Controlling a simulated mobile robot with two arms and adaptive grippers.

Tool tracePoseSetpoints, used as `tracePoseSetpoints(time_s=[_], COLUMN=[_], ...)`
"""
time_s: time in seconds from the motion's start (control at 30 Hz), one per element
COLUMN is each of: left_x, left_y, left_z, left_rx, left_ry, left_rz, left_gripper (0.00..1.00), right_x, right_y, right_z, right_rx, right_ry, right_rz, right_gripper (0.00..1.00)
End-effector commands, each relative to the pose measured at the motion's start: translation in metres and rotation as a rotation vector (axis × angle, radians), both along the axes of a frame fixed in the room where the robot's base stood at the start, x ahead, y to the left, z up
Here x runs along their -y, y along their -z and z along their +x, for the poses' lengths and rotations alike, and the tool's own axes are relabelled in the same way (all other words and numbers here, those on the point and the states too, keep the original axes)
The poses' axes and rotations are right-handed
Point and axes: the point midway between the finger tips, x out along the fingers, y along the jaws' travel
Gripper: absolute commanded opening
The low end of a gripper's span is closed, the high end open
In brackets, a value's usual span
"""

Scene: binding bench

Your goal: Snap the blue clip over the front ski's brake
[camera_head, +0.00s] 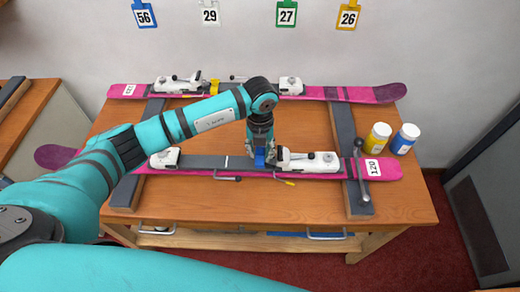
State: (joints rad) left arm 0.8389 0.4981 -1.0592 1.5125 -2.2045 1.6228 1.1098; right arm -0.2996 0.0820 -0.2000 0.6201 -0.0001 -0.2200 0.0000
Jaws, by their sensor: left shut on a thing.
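The front ski (335,167) is pink and lies across two dark supports on the bench, with white binding parts at its middle and a label reading 120 near its right end. My left gripper (262,158) points down over the ski, just left of the white heel piece (308,161). It is shut on the blue clip (260,157), which shows between the fingers. The fingers hide part of the brake, and I cannot tell whether the clip touches it. My right gripper is out of view.
The back ski (360,94) lies behind, with a yellow clip (214,87) at its binding. A yellow bottle (377,138) and a blue bottle (404,139) stand at the right. A metal clamp lever (361,172) stands by the ski's right end. The bench front (250,208) is clear.

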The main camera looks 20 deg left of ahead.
Motion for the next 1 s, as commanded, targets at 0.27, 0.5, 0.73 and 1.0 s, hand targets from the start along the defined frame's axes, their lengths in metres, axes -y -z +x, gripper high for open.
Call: tracePoseSetpoints(time_s=[0.27, 0.5, 0.73, 1.0], left_x=[0.000, 0.000, 0.000, 0.001], left_y=[0.008, 0.014, 0.018, 0.018], left_z=[0.000, 0.000, 0.000, -0.001], left_rx=[0.000, 0.000, 0.000, -0.001], left_ry=[0.000, 0.000, 0.000, 0.001], left_rz=[0.000, 0.000, 0.000, -0.001], left_gripper=[0.00, 0.00, 0.00, 0.28], right_x=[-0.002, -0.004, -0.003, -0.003], right_y=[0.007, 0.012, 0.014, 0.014], right_z=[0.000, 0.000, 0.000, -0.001], right_rx=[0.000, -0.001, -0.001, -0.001], right_ry=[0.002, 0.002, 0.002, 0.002], right_rz=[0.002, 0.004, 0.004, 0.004], right_gripper=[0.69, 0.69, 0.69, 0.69])
